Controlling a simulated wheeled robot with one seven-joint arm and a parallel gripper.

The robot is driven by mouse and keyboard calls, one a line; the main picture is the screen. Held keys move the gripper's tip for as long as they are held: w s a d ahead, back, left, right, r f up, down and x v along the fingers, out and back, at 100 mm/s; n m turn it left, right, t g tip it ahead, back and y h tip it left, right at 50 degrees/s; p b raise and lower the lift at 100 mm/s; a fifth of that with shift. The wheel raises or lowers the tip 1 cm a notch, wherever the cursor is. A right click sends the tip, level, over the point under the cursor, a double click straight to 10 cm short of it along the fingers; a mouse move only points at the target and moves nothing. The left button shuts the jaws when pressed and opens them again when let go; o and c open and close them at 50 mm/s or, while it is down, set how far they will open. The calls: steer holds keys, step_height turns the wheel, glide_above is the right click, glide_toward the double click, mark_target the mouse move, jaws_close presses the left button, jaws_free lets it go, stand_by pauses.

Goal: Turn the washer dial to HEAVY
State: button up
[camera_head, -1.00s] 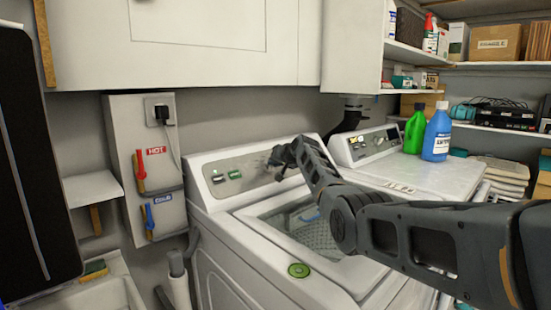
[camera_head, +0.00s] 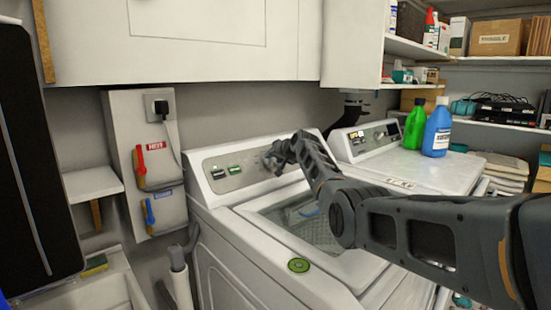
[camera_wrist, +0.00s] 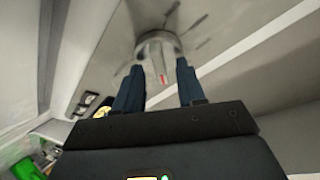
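The washer (camera_head: 215,215) is a white top-loader with a grey control panel (camera_head: 205,165) sloping along its back. My gripper (camera_head: 272,158) is at the panel's right part and hides the dial in the head view. In the wrist view the dial (camera_wrist: 157,50) is a round grey knob with a raised grip bar and a small red mark. The two dark blue fingers of my gripper (camera_wrist: 160,72) stand apart, one on each side of the grip bar. Small gaps seem to show between fingers and bar; contact is unclear. Dark marks surround the dial, but no setting word is readable.
A second white machine (camera_head: 400,170) stands to the right, with a green bottle (camera_head: 415,128) and a blue bottle (camera_head: 437,132) on top. A white cabinet (camera_head: 200,40) hangs above. Hot and cold valves (camera_head: 158,170) are left.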

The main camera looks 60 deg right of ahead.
steer(key=shift+s+r, duration=0.1)
steer(key=shift+s, duration=0.05)
steer(key=v, duration=0.7)
steer(key=shift+s+a, duration=0.15)
steer(key=shift+s, duration=0.05)
stand_by(0.6)
